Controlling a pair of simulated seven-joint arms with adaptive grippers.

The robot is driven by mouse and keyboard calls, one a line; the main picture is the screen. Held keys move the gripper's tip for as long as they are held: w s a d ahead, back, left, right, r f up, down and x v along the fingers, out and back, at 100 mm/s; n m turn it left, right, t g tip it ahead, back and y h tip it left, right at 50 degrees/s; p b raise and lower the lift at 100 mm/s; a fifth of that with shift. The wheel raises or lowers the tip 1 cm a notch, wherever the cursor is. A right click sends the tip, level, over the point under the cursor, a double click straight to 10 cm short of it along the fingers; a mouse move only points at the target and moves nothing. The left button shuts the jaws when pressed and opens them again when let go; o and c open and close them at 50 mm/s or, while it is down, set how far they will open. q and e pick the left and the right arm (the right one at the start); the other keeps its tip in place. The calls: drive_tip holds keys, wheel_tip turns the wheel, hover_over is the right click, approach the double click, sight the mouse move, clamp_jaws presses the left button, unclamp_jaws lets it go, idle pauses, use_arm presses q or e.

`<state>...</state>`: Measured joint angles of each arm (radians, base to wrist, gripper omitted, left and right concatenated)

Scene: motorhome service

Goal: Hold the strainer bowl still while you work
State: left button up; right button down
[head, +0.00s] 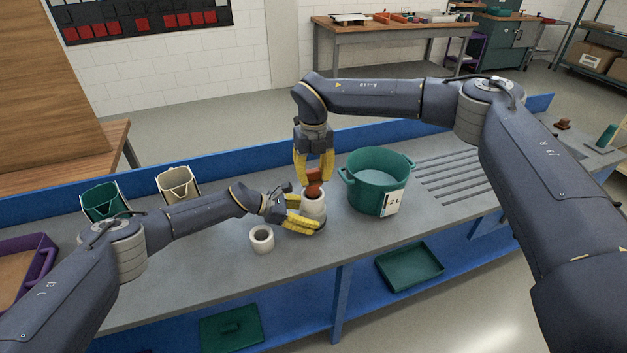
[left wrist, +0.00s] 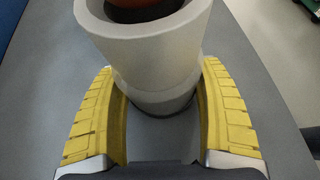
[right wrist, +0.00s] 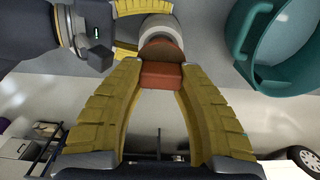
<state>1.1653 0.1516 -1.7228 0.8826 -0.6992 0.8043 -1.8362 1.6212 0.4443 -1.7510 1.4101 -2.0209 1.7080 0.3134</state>
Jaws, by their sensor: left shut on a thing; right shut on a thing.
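The strainer bowl is a pale grey-white cup (head: 316,209) standing upright on the grey bench, with a wide collar on a narrower lower part in the left wrist view (left wrist: 155,62). My left gripper (head: 304,215) is shut around its lower part, one yellow finger on each side (left wrist: 160,115). My right gripper (head: 314,174) points down above the bowl, shut on a red-brown piece (head: 314,189). In the right wrist view the piece has a block-shaped top (right wrist: 161,76) between the fingertips and a rounder lower part at the bowl's mouth. How deep it sits is hidden.
A green two-handled pot (head: 378,183) stands close right of the bowl. A second pale cup (head: 262,239) stands to the left, near the front. Green (head: 103,202) and cream (head: 177,183) bins stand at the back left. Slots cut the bench at right.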

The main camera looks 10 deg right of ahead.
drive_tip(key=shift+r, duration=1.65)
use_arm(q)
drive_tip(key=o, duration=0.9)
drive_tip(key=shift+o, duration=0.2)
drive_tip(key=shift+a, duration=0.1)
